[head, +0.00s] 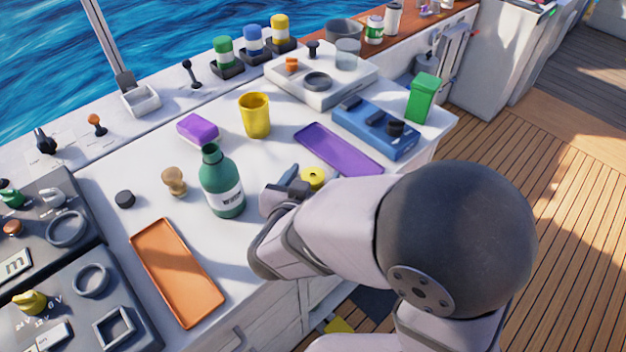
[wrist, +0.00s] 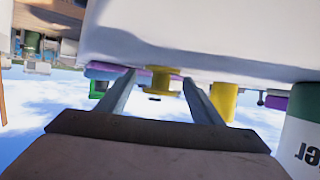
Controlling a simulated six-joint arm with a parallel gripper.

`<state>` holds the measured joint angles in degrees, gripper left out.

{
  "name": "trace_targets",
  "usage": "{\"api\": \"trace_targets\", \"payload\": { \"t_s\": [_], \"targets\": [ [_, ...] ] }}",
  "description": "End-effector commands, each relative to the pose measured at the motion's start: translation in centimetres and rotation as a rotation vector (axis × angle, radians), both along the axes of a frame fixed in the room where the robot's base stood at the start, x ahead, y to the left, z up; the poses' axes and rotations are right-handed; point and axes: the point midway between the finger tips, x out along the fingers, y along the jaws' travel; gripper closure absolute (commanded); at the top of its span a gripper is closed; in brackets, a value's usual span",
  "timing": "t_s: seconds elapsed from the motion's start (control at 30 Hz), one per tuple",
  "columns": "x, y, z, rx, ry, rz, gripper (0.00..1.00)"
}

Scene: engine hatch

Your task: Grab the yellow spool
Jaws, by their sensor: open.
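The yellow spool (head: 313,177) stands on the white worktop, just beyond my wrist in the head view. In the wrist view, which looks upside down, the spool (wrist: 160,80) shows between the two fingertips. My gripper (head: 287,180) is open and low over the worktop, with the spool close to its right in the head view. In the wrist view my gripper (wrist: 159,77) has nothing pressed between its fingers. I cannot tell whether the spool is between the tips or just past them. My arm partly hides the spool's lower side in the head view.
A green bottle (head: 221,185) stands close left of my gripper. A yellow cup (head: 255,116) and purple block (head: 198,129) are behind. A purple tray (head: 338,149) lies beyond the spool, with a blue device (head: 375,128) behind it. An orange tray (head: 178,272) lies front left.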

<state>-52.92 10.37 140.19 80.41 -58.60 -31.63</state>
Motion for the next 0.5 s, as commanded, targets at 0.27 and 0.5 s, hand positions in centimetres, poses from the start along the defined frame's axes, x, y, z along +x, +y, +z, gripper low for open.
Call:
{"api": "trace_targets", "payload": {
  "t_s": [0.27,0.5],
  "targets": [
    [0.11,-0.01,-0.02,0.0,0.0,0.0,0.47],
    [0.11,-0.01,0.0,0.0,-0.001,0.0,0.84]
  ]
}}
